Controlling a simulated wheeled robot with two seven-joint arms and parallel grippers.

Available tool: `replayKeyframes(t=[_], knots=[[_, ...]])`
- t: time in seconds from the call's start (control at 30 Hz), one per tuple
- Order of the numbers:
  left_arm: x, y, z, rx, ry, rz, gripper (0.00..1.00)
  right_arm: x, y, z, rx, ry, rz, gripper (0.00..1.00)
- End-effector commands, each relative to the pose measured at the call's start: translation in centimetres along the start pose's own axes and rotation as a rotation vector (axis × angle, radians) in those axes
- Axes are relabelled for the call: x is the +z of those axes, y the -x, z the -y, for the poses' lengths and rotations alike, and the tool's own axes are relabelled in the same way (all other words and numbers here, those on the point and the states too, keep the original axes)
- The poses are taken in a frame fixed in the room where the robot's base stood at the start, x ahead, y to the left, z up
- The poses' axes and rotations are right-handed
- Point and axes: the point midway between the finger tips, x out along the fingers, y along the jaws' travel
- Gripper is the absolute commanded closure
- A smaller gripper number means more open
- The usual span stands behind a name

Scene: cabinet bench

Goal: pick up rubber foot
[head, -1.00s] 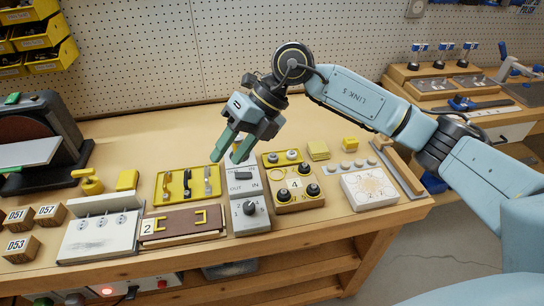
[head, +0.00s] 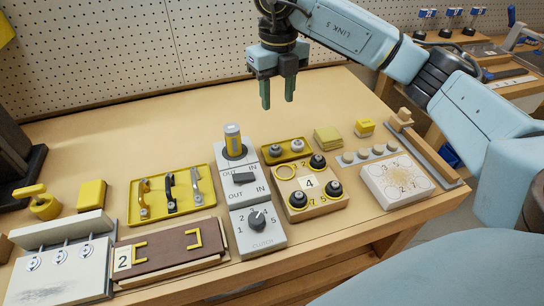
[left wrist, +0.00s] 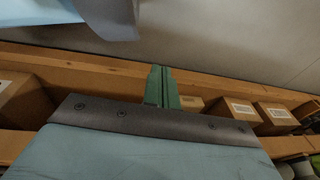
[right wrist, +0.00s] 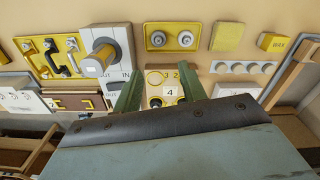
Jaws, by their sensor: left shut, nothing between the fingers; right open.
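Two round grey-and-dark pieces, which look like rubber feet (head: 275,150), stand in a small yellow tray (head: 286,160). Below it, a wooden block marked 4 (head: 322,207) carries several black round feet (head: 333,188) with yellow rings; its upper-left ring is empty. My right gripper (head: 277,98) is open and empty, pointing down above the bench, behind the small tray in the head view. In the right wrist view the tray's two feet (right wrist: 186,39) show beyond the open fingers (right wrist: 160,88). My left gripper (left wrist: 162,88) is shut and empty, below the bench-top beside a shelf of cartons.
A yellow tray of handles (head: 150,213), a yellow pad (head: 327,138), a wax block (head: 364,128) and a white plate (head: 397,182) are nearby.

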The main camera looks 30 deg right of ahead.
Motion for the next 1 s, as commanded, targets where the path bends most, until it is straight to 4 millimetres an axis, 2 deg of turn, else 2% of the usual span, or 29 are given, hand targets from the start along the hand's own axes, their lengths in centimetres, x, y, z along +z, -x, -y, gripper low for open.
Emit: replayKeyframes(t=[0.17, 0.5, 0.77, 1.0], knots=[[-1.2, 0.1, 0.5, -0.009, 0.002, -0.008, 1.0, 0.0, -2.0, 0.0, 0.001, 0.001, -0.002, 0.59], [-4.2, 2.2, 0.9, -0.015, 0.014, -0.031, 1.0, 0.0, -7.9, -0.1, 0.001, 0.0, -0.002, 0.59], [-5.1, 3.1, 1.0, -0.017, 0.018, -0.037, 1.0, 0.1, -9.6, -0.1, 0.001, 0.001, -0.001, 0.59], [-6.9, 4.9, 1.1, -0.019, 0.025, -0.054, 1.0, 0.2, -12.7, -0.2, 0.001, 0.001, -0.003, 0.59]])
